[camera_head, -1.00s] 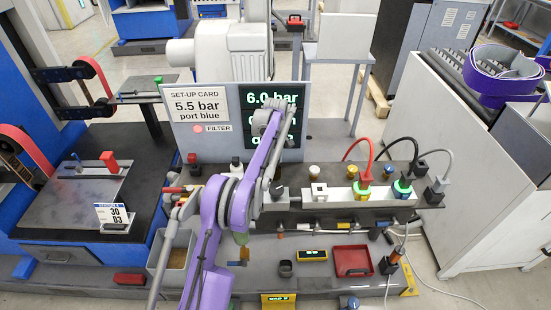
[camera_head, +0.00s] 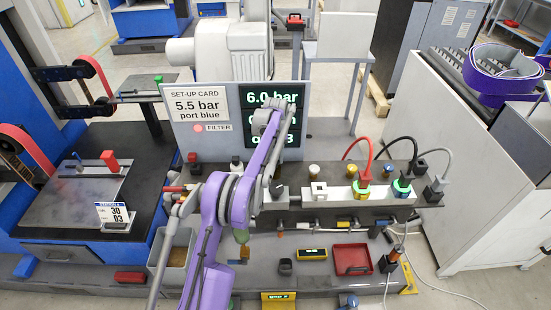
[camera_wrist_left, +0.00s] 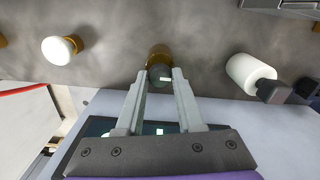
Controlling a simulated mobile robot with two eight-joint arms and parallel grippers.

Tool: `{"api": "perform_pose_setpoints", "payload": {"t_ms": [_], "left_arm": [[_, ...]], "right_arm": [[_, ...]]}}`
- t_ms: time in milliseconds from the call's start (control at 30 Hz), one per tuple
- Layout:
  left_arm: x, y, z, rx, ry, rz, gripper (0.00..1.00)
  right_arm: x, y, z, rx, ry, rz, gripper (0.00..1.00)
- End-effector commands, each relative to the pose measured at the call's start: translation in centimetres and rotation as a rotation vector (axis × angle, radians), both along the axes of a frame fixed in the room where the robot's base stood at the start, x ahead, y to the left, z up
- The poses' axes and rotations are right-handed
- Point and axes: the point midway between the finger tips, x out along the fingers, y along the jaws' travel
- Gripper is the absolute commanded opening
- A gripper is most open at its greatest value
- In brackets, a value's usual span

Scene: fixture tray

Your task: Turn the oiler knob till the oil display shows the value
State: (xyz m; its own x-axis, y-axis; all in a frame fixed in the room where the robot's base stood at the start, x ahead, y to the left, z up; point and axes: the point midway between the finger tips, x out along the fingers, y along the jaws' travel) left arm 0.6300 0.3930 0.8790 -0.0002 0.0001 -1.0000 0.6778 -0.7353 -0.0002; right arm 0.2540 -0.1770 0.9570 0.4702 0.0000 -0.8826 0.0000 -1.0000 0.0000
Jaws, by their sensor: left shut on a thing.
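My left gripper (camera_wrist_left: 161,78) is shut on the oiler knob (camera_wrist_left: 158,54), a brass-coloured round knob with a dark face and a small pale mark. In the head view my purple arm hides the knob. The display board (camera_head: 297,97) stands behind the arm. Its top row reads 6.0 bar; the middle and bottom rows are largely covered by the arm, and the bottom row ends in what looks like 3. The set-up card (camera_head: 197,93) reads 5.5 bar, port blue. My right gripper is not in view.
The manifold bar (camera_head: 335,192) carries plugs with red, black and grey hoses. A white bottle-like part (camera_wrist_left: 250,72) and a white-topped knob (camera_wrist_left: 60,50) flank the held knob. A red tray (camera_head: 352,259) and a yellow gauge box (camera_head: 312,254) lie in front.

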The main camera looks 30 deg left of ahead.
Motion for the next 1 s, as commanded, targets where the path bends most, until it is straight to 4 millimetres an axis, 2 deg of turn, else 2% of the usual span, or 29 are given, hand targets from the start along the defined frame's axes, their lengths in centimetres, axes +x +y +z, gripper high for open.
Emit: {"api": "perform_pose_setpoints", "payload": {"t_ms": [267, 300, 433, 767, 867, 1000], "left_arm": [[0.0, 0.0, 0.0, 0.001, -0.001, 0.001, 0.00], [0.0, 0.0, 0.0, 0.001, -0.001, 0.001, 0.42], [0.0, 0.0, 0.0, 0.001, -0.001, 0.001, 0.65], [0.0, 0.0, 0.2, 0.000, 0.000, 0.001, 0.67], [0.0, 0.0, 1.2, 0.001, -0.001, 0.001, 0.67], [0.0, 0.0, 3.7, 0.000, -0.001, 0.002, 0.67]], "right_arm": [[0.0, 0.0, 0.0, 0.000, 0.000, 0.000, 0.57], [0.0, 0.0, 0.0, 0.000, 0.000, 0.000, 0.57], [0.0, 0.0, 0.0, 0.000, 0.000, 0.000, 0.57], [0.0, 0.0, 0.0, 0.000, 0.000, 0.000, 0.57], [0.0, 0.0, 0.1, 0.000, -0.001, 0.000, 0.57], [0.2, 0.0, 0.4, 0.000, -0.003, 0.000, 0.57]]}}
